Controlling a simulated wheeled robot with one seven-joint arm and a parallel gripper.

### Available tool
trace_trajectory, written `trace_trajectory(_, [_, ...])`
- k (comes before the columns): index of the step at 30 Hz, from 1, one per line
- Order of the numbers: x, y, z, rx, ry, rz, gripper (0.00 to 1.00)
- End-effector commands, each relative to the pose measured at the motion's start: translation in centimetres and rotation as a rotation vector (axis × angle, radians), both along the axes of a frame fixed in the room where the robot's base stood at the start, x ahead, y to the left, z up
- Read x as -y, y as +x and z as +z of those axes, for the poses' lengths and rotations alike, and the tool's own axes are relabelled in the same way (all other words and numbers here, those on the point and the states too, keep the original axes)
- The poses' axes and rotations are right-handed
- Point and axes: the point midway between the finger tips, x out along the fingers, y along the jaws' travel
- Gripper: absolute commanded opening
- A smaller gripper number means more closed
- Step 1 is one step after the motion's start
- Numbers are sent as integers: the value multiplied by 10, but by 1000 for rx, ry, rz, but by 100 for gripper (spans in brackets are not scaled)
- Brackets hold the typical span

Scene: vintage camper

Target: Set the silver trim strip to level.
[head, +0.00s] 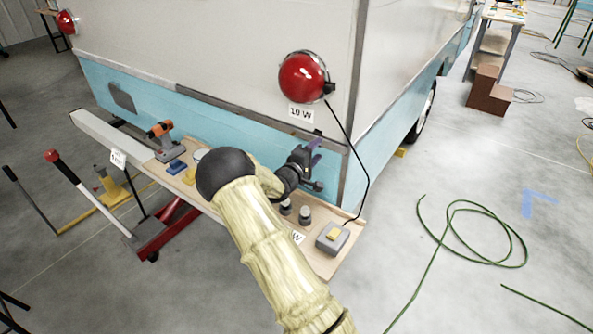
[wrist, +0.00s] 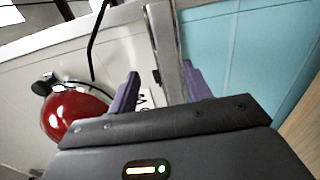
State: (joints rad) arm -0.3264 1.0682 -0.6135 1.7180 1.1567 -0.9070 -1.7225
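The silver trim strip (head: 250,115) runs along the seam between the camper's white upper panel and blue lower panel. In the head view its right end is near the camper's corner. In the wrist view the strip (wrist: 164,45) runs up the picture between my finger lines, closer to the right finger. My gripper (head: 316,153) has purple fingers and is at the strip's right end, below the red lamp. In the wrist view my gripper (wrist: 158,82) is open, with the fingers apart. I cannot tell whether either finger touches the strip.
A red lamp (head: 303,77) with a "10 W" tag (head: 301,113) is above my gripper; its black cable hangs to a grey box (head: 332,238). A wooden shelf (head: 318,262) below holds several items, including an orange drill (head: 160,130). A green hose (head: 470,232) lies on the floor at right.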

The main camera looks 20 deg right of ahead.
Motion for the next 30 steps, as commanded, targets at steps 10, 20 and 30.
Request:
trace_trajectory(10, [-60,-39,-1,-2,0,2,49])
trace_trajectory(20, [-99,-65,0,-1,-2,0,49])
trace_trajectory(30, [-100,-67,0,0,-1,-2,49])
